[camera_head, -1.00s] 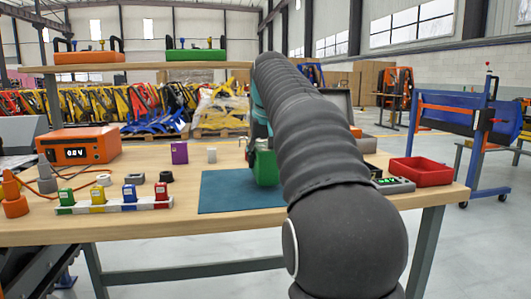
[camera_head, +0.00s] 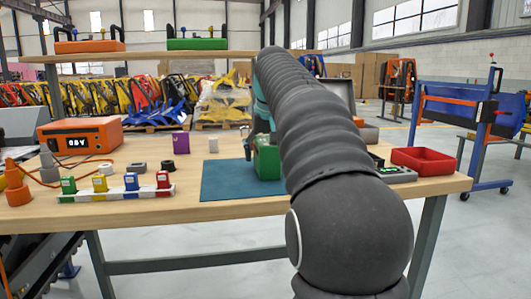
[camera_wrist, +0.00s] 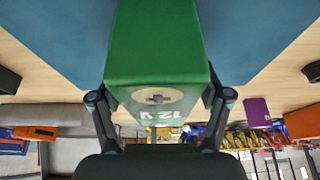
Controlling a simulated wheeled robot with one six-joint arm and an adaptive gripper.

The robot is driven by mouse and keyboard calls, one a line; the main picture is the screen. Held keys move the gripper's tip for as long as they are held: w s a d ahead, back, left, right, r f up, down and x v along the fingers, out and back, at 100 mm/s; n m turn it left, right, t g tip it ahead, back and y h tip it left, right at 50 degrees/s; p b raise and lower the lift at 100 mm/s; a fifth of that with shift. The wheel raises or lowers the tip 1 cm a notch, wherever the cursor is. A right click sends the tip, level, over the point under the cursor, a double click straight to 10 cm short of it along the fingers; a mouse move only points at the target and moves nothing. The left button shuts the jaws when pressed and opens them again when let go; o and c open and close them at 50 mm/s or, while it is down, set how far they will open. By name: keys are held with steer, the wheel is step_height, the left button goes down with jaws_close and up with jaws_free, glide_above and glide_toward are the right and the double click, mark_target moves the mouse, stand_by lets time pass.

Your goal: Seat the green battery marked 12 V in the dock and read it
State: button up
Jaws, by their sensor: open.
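The green battery (camera_head: 267,162) stands on the blue mat (camera_head: 222,190) on the workbench. In the wrist view the green battery (camera_wrist: 155,50) fills the upper middle, its white "12 V" marking upside down beside a pale disc with a cross-shaped mark. My gripper (camera_wrist: 160,99) is open, with one finger on each side of the battery's near end; contact is not clear. In the head view my gripper (camera_head: 249,147) is at the battery's left, partly hidden by my arm. A grey device (camera_head: 396,174) with a lit green display is right of the mat; I cannot tell whether it is the dock.
An orange meter (camera_head: 80,136) with a lit display stands at the left. A white rack (camera_head: 117,193) holds several small coloured blocks. A purple block (camera_head: 180,142) and a white block (camera_head: 213,145) stand behind the mat. A red tray (camera_head: 423,161) is at the right.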

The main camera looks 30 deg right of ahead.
steer(key=p+v, duration=0.4)
steer(key=v, duration=0.8)
steer(key=shift+r, duration=0.1)
